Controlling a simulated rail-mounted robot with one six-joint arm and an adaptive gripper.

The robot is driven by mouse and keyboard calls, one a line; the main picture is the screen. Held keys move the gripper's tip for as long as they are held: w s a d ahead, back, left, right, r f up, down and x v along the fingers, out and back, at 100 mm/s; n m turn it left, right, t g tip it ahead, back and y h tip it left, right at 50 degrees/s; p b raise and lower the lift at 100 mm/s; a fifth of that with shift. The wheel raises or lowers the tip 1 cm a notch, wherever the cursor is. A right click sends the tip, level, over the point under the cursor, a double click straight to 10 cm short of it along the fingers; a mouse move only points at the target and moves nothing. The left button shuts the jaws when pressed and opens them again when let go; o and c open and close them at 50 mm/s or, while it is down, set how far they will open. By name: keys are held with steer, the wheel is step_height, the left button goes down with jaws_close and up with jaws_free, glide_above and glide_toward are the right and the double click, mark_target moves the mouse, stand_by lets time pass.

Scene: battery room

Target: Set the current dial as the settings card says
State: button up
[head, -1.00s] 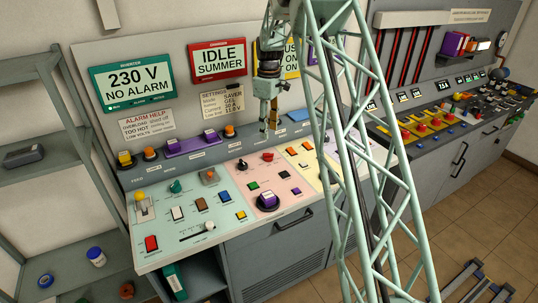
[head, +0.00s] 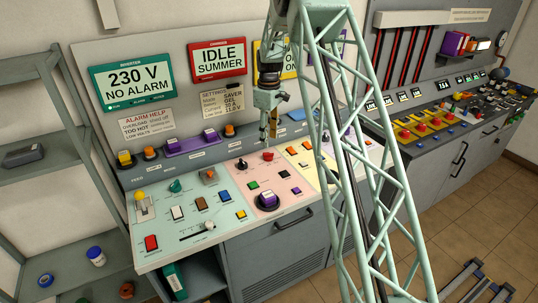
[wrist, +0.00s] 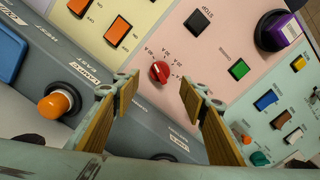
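The settings card (head: 222,103) is on the back panel. It lists Mode SAVER, a battery type that looks like GEL, a Current value and a low-battery value near 11.8 V; the Current digits are too small to read surely. The current dial, a small red knob (head: 268,156), sits on the pink panel. In the wrist view the red knob (wrist: 159,72) has a pale pointer mark and ampere labels beside it. My gripper (head: 268,139) is above the panel near the red knob. In the wrist view my gripper (wrist: 160,92) is open and empty, with the knob showing beyond its fingertips, apparently untouched.
A black knob (head: 241,164), a purple-and-black dial (head: 267,201) and a green button (wrist: 239,69) stand around on the pink panel. An orange round button (wrist: 58,102) is on the grey strip. Orange switches (wrist: 118,32) are on the yellow panel.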

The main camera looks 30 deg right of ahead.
mark_target(269, 153)
step_height(269, 153, down, 9)
steer(key=shift+f, duration=0.1)
stand_by(0.4)
steer(key=c, duration=0.9)
steer(key=shift+o, duration=0.2)
steer(key=shift+m, duration=0.5)
steer(key=m+b, duration=0.1)
steer(key=m, duration=0.3)
steer(key=shift+a+m, duration=0.1)
steer(key=shift+m, duration=1.8)
